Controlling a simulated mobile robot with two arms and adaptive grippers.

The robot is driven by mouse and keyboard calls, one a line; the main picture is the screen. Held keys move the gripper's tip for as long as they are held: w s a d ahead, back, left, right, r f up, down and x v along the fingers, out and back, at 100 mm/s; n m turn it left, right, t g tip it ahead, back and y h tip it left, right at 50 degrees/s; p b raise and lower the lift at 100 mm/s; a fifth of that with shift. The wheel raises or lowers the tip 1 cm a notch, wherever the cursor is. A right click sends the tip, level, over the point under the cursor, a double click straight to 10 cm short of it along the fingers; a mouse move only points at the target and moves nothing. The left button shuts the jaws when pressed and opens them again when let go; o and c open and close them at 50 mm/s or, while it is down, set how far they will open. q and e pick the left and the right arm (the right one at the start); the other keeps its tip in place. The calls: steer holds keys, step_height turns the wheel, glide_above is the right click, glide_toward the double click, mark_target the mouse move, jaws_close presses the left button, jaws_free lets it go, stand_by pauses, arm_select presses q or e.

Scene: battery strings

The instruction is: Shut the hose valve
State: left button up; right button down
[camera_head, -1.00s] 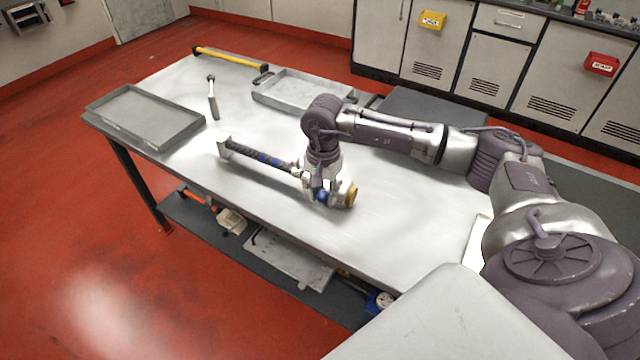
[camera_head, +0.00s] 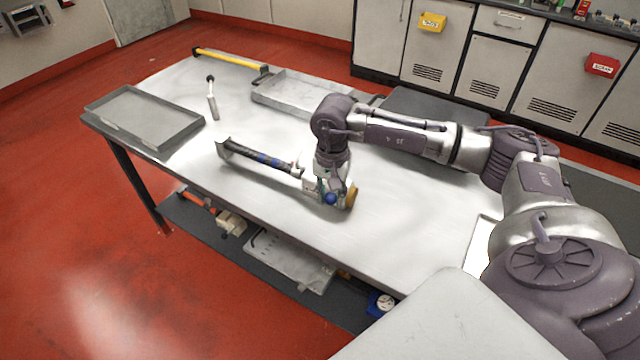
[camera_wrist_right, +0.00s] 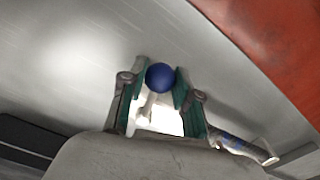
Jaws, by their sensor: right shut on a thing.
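The hose valve (camera_head: 308,182) lies at the near side of the steel table, with a dark, blue-banded hose section (camera_head: 262,158) to its left and a brass-coloured ring (camera_head: 351,196) at its right end. Its lever ends in a blue ball knob (camera_head: 330,198). My right gripper (camera_head: 328,194) comes down over the valve, shut on the lever. In the right wrist view the blue knob (camera_wrist_right: 160,77) sits between the green-padded fingertips (camera_wrist_right: 163,82); the lever runs back between the fingers. The gripper hides part of the valve body. My left gripper is not in view.
The steel table (camera_head: 420,225) is clear to the right of the valve. A grey tray (camera_head: 145,142) stands at the left and another tray (camera_head: 300,92) at the back. A handled tool (camera_head: 212,103) and a yellow bar (camera_head: 228,58) lie farther off. A lower shelf (camera_head: 340,300) holds several items.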

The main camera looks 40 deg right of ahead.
steer(key=shift+s+f, duration=0.1)
steer(key=shift+s, duration=0.05)
steer(key=shift+s+d+n+b, duration=0.55)
steer(key=shift+d+n+b, duration=0.15)
steer(key=shift+n, duration=0.6)
steer(key=shift+s+d+n+b, duration=0.25)
steer(key=shift+d+n+b, duration=0.15)
steer(key=shift+n, duration=0.25)
steer(key=shift+s+d+n+b, duration=0.25)
steer(key=shift+d+n, duration=0.1)
steer(key=shift+n, duration=0.3)
